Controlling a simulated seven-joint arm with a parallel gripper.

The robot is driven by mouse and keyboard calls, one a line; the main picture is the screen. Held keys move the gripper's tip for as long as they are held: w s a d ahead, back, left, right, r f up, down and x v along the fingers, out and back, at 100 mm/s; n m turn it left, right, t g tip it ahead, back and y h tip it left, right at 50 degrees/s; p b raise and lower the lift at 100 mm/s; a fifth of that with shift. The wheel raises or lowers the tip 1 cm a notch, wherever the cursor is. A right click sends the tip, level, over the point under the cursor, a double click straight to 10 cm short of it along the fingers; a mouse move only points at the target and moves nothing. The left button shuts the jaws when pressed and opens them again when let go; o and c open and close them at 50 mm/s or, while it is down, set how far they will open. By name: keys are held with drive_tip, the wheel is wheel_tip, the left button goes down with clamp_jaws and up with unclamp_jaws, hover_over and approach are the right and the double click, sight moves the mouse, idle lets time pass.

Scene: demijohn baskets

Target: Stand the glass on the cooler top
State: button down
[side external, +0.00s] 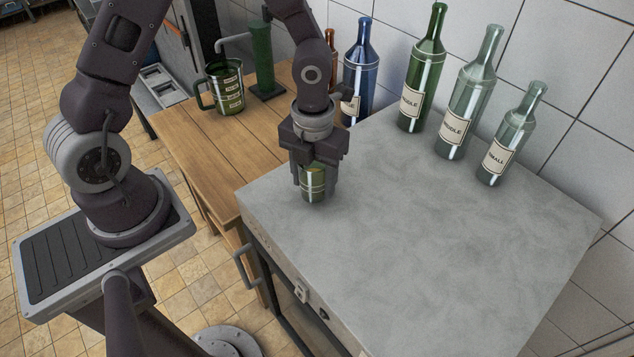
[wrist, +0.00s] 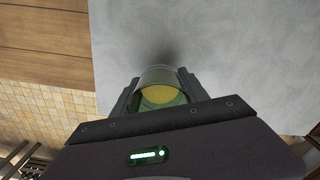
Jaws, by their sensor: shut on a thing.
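The glass (side external: 313,184) is a small green tumbler with a yellowish patch showing inside. My gripper (side external: 314,180) points down and is shut on it, one finger on each side. The glass is upright at the left back corner area of the grey cooler top (side external: 420,230). I cannot tell whether its base touches the surface. In the wrist view the glass (wrist: 160,88) sits between the fingers, above the grey top (wrist: 235,60), with a dark shadow beside it.
Several labelled bottles stand along the back of the cooler top, including a small clear one (side external: 508,140) and a green one (side external: 421,75). A green jug (side external: 226,88) stands on the wooden table (side external: 190,135) at left. The middle and front of the cooler top are clear.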

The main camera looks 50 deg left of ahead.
drive_tip(key=shift+f, duration=0.7)
drive_tip(key=shift+f, duration=0.1)
drive_tip(key=c, duration=0.6)
unclamp_jaws()
wheel_tip(320, 180, up, 12)
drive_tip(key=s+a+r+n+t, duration=0.1)
drive_tip(key=s+r+n, duration=0.5)
drive_tip(key=n, duration=0.9)
drive_tip(key=s+a+r+n+t, duration=0.2)
drive_tip(key=s+r+n+t, duration=0.2)
drive_tip(key=n, duration=1.2)
drive_tip(key=s+r, duration=0.3)
drive_tip(key=s, duration=0.2)
drive_tip(key=shift+s+a+r+n+t, duration=0.15)
drive_tip(key=shift+s+r+n+t, duration=0.05)
drive_tip(key=shift+r+n+t, duration=0.1)
